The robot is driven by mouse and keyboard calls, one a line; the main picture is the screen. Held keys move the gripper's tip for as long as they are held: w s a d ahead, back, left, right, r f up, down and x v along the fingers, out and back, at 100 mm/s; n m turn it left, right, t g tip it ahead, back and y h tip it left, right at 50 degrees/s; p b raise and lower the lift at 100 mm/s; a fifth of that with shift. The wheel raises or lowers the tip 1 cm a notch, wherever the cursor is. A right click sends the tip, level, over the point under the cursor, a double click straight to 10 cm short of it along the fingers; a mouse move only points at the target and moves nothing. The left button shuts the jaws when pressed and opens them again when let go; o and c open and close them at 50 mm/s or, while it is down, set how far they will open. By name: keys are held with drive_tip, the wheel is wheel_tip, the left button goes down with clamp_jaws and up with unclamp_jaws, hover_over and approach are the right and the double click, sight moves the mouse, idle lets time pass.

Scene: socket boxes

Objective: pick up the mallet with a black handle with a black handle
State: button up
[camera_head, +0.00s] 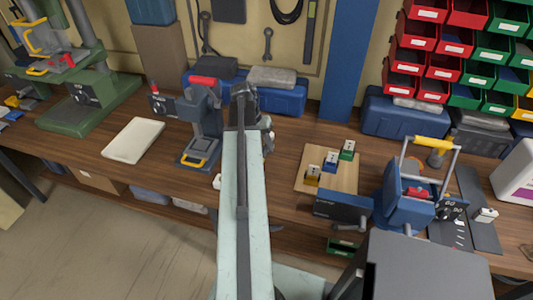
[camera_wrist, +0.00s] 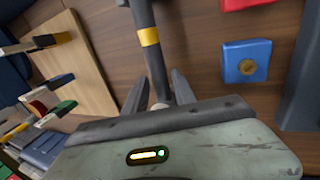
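The mallet's black handle (camera_wrist: 156,72), with a yellow band, runs down from the top edge of the wrist view. Its pale end lies close to my gripper's body. The mallet's head is out of that view. My gripper (camera_wrist: 160,80) has one finger on each side of the handle. The fingers look spread, with narrow gaps to the handle; contact is not clear. In the head view I cannot make out the mallet, and my arm covers part of the bench there.
A blue block (camera_wrist: 246,62) with a brass-coloured round lies right of the handle, near a red piece (camera_wrist: 240,3). A wooden board (camera_head: 342,183) with small coloured blocks stands right of my arm. A blue machine (camera_head: 405,195) is farther right. A grey press (camera_head: 203,125) stands left.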

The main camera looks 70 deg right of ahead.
drive_tip(key=shift+b+x, duration=0.3)
drive_tip(key=shift+x, duration=0.6)
drive_tip(key=shift+w+r, duration=0.1)
clamp_jaws()
idle(0.5)
